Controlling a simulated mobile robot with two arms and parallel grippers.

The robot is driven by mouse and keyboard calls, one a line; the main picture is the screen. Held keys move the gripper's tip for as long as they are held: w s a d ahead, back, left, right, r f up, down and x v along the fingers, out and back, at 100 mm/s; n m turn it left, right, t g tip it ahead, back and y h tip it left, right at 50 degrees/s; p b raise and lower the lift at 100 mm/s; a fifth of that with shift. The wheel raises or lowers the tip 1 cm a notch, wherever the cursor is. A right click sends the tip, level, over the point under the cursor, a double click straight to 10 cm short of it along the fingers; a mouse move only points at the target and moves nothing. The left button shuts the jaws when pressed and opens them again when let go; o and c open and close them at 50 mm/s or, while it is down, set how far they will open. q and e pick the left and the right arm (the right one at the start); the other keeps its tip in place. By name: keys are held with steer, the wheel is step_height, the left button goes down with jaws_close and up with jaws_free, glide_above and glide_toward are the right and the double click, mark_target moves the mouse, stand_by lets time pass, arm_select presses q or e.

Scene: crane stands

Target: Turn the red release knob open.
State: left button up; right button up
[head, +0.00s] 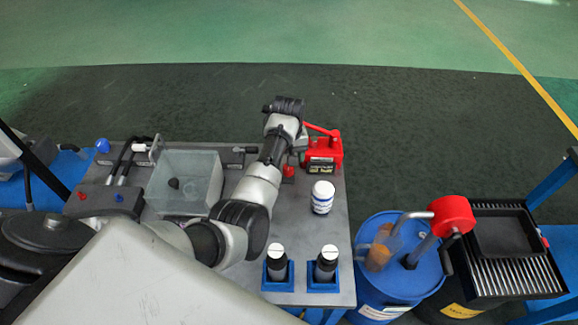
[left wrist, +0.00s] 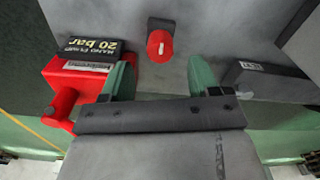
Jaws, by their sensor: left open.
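The red release knob (left wrist: 160,44) is a small round knob with a white mark, on a dark mount on the grey panel. It also shows as a small red spot in the head view (head: 289,171), beside my left arm. My left gripper (left wrist: 162,74) is open, with its two green fingers apart and nothing between them. In the left wrist view the knob lies just beyond the fingertips, roughly centred between them, and no contact shows. In the head view my wrist hides most of the gripper. My right gripper is not in view.
A red hand pump (head: 323,152) labelled 20 bar stands close beside the gripper. A clear box (head: 185,182), a white bottle (head: 322,197) and two dark bottles in blue holders (head: 278,285) share the grey table. A blue drum (head: 395,285) stands right of it.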

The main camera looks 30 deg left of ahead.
mark_target(288, 170)
arm_select(q)
steer(key=shift+f, duration=2.55)
steer(key=c, duration=0.9)
